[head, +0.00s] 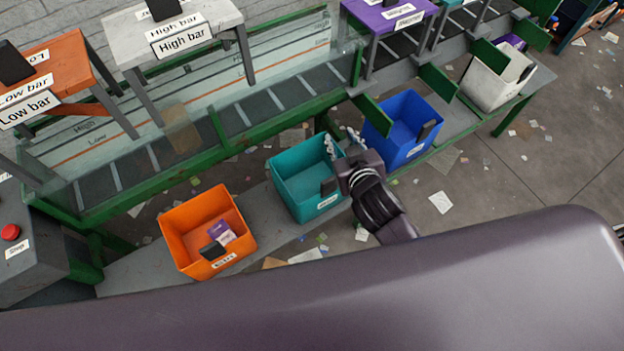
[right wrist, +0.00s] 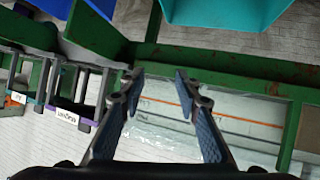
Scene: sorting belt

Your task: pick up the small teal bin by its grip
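The small teal bin (head: 296,174) stands on the grey shelf below the belt, between an orange bin and a blue bin. It looks empty. Its dark grip (head: 328,187) is on the front wall, above a white label. My right gripper (head: 343,141) is at the bin's right side, in front of the gap toward the blue bin. In the right wrist view my right gripper (right wrist: 158,80) is open with nothing between its fingers, and the teal bin (right wrist: 225,12) shows at the top edge, apart from the fingertips. My left gripper is not in view.
The orange bin (head: 190,222) holds a small purple item. The blue bin (head: 408,120) stands close to the right of my right gripper, and a white bin (head: 490,85) is farther right. The green-framed belt (head: 250,108) runs behind the bins. Scraps litter the floor.

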